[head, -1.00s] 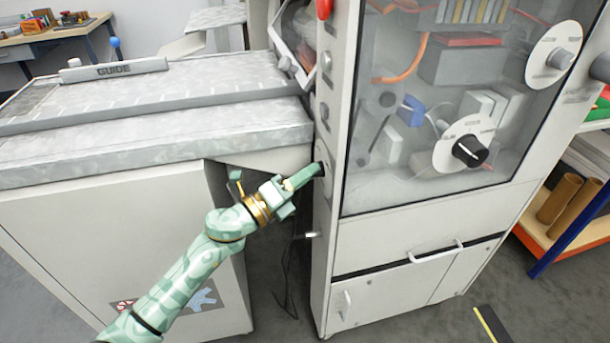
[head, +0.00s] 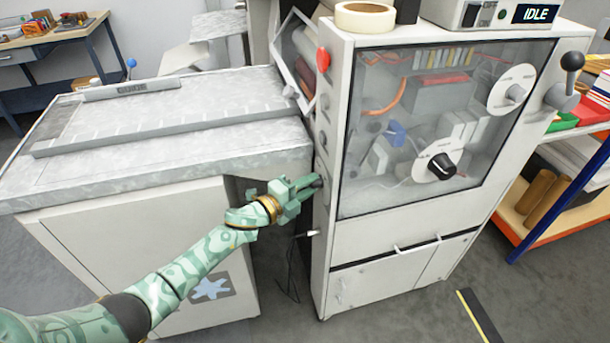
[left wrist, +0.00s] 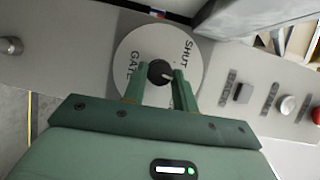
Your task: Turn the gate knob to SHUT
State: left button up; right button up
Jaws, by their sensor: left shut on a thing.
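The gate knob (left wrist: 159,72) is a dark round knob on a white dial (left wrist: 133,42) lettered SHUT and GATE, seen in the left wrist view. A pale mark on the knob points toward the lower right of that picture, not straight at the word SHUT. My left gripper (left wrist: 161,82) has one finger on each side of the knob and is shut on it. In the head view my left gripper (head: 312,184) is at the narrow left side of the grey cabinet (head: 400,236), where its fingers mostly hide the knob. My right gripper is not in view.
The control strip also carries a square button (left wrist: 243,92), a pale round button (left wrist: 288,105) and a red one (left wrist: 317,115). A grey-topped bench unit (head: 180,125) stands close left of the cabinet.

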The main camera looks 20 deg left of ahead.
pick_arm(q)
jog(key=shift+w+a+r+n+g+p, duration=0.1)
jog(key=shift+n+g+p, duration=0.7)
jog(key=shift+n+p, duration=0.6)
jog(key=shift+w+a+r+n+g+p, duration=0.15)
jog(key=shift+n+g+p, duration=0.65)
jog(key=shift+n+p, duration=0.6)
jog(key=shift+s+d+r+n+g+p, duration=0.1)
jog(key=shift+n+g+p, duration=0.85)
jog(key=shift+p, duration=0.7)
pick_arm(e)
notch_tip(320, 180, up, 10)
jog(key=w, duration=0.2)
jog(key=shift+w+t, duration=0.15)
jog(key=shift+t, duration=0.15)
pick_arm(q)
jog(key=shift+n, duration=0.35)
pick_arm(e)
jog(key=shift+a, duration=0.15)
pick_arm(q)
jog(key=o, duration=1)
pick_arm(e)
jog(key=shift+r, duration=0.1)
